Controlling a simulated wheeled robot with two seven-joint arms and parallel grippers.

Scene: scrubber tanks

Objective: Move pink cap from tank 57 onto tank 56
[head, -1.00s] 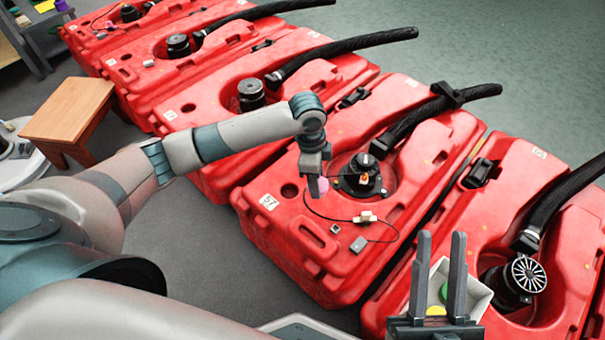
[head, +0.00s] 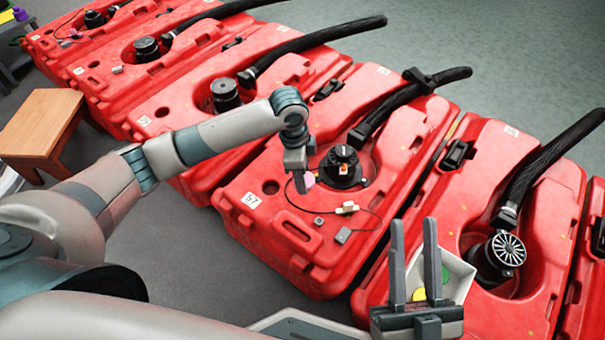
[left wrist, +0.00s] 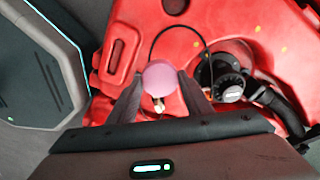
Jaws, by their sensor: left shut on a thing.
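The pink cap (head: 309,179) is held between the fingers of my left gripper (head: 301,185), over the red tank labelled 57 (head: 235,225). In the left wrist view the cap (left wrist: 160,76) sits between both fingertips. The black filler neck of tank 57 (head: 342,168) stands just right of the cap, also visible in the left wrist view (left wrist: 230,82). I cannot read which neighbouring tank is 56. My right gripper (head: 417,262) is open and points up at the lower right, with nothing between its fingers.
A white box (head: 458,278) with green and yellow pieces sits behind my right gripper. A black cable (head: 372,212) and small blocks lie on tank 57. Thick black hoses (head: 550,160) rise from the tanks. A wooden stool (head: 38,125) stands on the left.

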